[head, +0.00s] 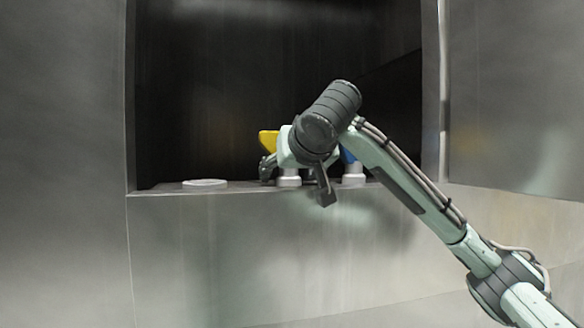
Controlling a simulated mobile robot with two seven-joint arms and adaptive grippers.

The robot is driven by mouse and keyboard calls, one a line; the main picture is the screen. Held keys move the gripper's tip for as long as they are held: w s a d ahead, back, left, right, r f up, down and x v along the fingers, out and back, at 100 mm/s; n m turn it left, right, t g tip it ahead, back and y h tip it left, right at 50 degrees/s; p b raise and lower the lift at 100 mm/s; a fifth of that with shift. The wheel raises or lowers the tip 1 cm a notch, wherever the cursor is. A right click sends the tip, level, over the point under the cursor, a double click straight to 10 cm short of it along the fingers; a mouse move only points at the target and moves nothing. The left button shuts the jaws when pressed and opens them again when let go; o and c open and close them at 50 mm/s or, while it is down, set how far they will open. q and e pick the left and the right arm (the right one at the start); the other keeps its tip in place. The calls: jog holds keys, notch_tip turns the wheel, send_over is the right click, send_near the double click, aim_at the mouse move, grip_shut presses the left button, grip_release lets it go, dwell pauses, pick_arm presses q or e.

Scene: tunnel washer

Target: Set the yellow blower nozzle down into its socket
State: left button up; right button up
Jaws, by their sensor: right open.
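The yellow blower nozzle (268,142) shows only in part, just left of my right gripper's body, which hides the rest of it. A pale round socket (289,179) stands on the ledge below it, between the gripper's fingers in the picture. I cannot tell whether the nozzle is seated in that socket. My right gripper (296,182) is open, with one dark finger on each side of the socket in the picture. My left gripper is out of view.
A low, empty pale ring (205,183) sits on the ledge to the left. A blue piece (347,156) is partly hidden behind my right arm, above another pale socket (353,175). Metal walls (75,130) frame the dark opening (220,70).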

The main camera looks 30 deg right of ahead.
jog(key=shift+c, duration=1.1)
grip_shut()
